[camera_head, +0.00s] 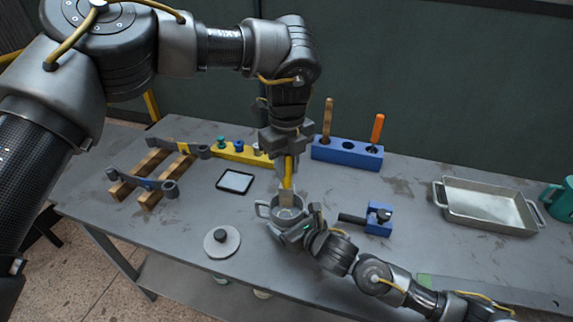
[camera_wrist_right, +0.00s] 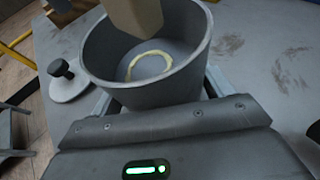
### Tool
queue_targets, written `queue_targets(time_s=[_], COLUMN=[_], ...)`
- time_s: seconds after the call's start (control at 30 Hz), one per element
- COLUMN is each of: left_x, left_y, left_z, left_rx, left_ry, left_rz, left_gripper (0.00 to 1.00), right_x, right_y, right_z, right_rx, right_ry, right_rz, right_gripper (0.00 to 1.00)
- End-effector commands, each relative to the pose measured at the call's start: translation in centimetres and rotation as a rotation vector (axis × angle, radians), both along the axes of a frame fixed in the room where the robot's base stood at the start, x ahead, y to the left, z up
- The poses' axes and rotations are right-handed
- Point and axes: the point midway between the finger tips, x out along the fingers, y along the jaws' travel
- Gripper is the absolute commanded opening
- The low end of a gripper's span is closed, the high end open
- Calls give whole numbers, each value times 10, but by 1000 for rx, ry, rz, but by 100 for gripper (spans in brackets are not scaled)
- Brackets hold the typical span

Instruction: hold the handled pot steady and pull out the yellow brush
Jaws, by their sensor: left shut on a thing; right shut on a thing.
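The handled pot (camera_head: 272,214) is a grey metal cup standing on the table. In the right wrist view the pot (camera_wrist_right: 150,95) is open, with a pale yellow ring on its inner floor. My right gripper (camera_head: 298,230) is shut on the pot from its near right side. My left gripper (camera_head: 286,160) points down above the pot and is shut on the yellow brush. The brush (camera_head: 288,178) is upright, with a yellow handle and a tan head. In the right wrist view its tan head (camera_wrist_right: 135,15) hangs over the opening; its exact height against the rim is unclear.
A round lid with a dark knob (camera_head: 222,242) lies left of the pot. A blue clamp block (camera_head: 378,218) stands to the right. Behind are a blue tool rack (camera_head: 347,153) and a dark tablet (camera_head: 235,181). A metal tray (camera_head: 487,205) lies far right.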

Motion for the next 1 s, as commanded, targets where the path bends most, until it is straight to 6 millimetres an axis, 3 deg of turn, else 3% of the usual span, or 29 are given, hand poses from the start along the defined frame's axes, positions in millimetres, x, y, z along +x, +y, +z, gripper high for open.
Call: queue_targets(time_s=[0.27,0.3,0.47,0.77,1.0], left_x=[0,0,0,0,0], left_y=[0,0,0,0,0], left_z=[0,0,0,0,0], left_rx=[0,0,0,0,0], left_ry=[-1,-1,-1,-1,-1], left_rz=[0,0,0,0,0], left_gripper=[0,0,0,0,0], right_x=[0,0,0,-4,-35], right_y=[0,0,0,-3,-26], right_z=[0,0,0,2,17], right_rx=[0,0,0,1,0], right_ry=[0,0,0,-1,0], right_rz=[0,0,0,0,0], right_gripper=[43,81,100,100,100])
